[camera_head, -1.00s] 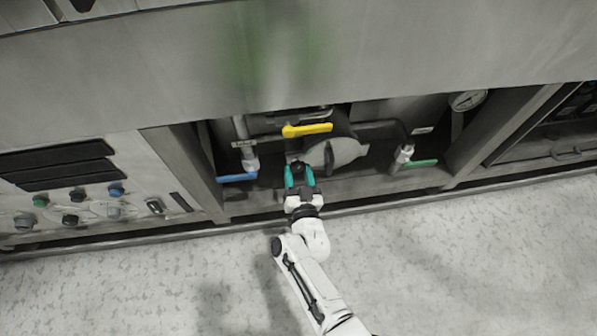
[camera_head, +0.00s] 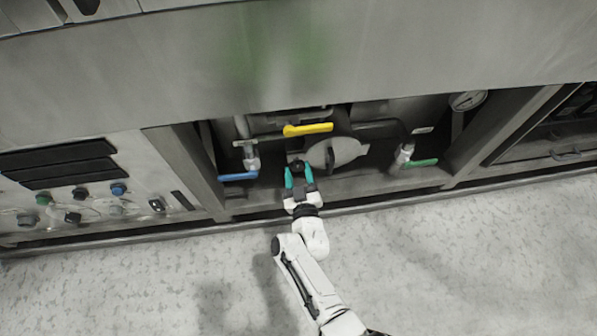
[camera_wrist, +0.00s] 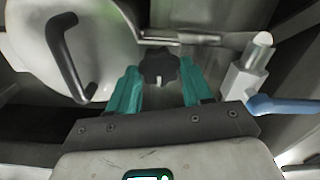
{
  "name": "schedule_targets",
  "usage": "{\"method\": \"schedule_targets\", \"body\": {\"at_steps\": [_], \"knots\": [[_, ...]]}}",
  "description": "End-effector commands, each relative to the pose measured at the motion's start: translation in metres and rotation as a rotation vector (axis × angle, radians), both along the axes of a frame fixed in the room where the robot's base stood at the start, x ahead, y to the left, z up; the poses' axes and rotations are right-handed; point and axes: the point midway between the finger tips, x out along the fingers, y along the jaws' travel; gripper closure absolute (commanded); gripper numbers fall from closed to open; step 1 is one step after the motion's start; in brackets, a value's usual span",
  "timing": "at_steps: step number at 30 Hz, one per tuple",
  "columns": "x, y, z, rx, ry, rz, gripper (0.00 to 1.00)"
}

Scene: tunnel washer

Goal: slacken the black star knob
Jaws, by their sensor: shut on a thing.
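The black star knob (camera_wrist: 158,66) shows in the wrist view between the tips of my two teal fingers. My gripper (camera_wrist: 160,82) is shut on it, with one finger on each side. In the head view my gripper (camera_head: 299,176) reaches into the low recess of the machine. There the knob (camera_head: 297,166) is a small dark shape between the fingertips, and its detail is hard to make out.
A round pale cover with a dark handle (camera_wrist: 70,60) is close to the left finger in the wrist view. A yellow lever (camera_head: 308,129) is above, a blue lever (camera_head: 238,177) to the left and a green lever (camera_head: 421,162) to the right. The floor in front is clear.

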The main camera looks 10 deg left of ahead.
Motion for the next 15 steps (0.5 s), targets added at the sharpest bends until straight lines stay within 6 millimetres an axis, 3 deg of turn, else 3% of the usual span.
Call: {"method": "schedule_targets", "body": {"at_steps": [7, 8, 15], "knots": [[-0.0016, 0.0, -0.0029, -0.005, 0.006, 0.002, 0.81], [-0.0016, 0.0, -0.003, -0.005, 0.006, 0.002, 0.49], [-0.0008, 0.0, -0.0015, -0.002, 0.003, 0.001, 0.26]]}}
